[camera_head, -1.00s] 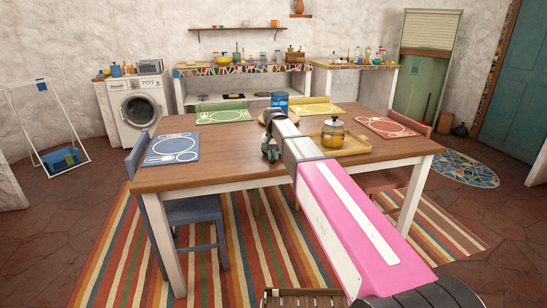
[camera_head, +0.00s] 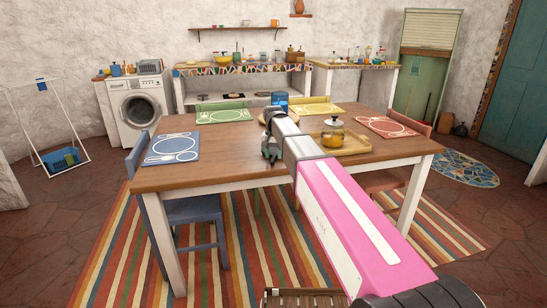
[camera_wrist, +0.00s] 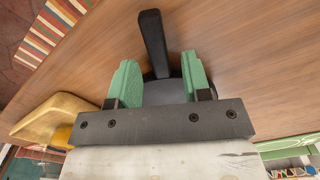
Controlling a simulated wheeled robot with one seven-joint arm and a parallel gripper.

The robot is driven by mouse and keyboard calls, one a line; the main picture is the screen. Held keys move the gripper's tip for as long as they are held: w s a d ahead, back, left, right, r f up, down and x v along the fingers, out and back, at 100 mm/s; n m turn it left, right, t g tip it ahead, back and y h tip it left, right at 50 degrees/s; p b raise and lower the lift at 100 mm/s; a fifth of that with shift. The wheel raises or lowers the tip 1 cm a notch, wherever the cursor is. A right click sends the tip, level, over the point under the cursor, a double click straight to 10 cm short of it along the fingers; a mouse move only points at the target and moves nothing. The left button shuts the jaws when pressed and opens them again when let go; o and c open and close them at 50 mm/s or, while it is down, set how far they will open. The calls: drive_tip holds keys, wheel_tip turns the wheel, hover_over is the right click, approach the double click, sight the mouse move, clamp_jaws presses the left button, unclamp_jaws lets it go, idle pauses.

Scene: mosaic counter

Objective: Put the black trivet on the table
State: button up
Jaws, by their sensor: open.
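The fingers are apart, one on each side. I cannot tell whether the trivet lies flat. In the head view my gripper (camera_head: 271,150) is low over the middle of the wooden table (camera_head: 220,172), and the trivet cannot be made out there.
A wooden tray (camera_head: 355,147) with a glass teapot (camera_head: 333,134) stands right of my gripper. Blue (camera_head: 172,149), green (camera_head: 225,113), yellow (camera_head: 316,108) and red (camera_head: 388,127) placemats lie around the table. A blue canister (camera_head: 280,101) stands at the back. The front left tabletop is clear.

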wheel_tip(320, 180, up, 11)
idle(0.4)
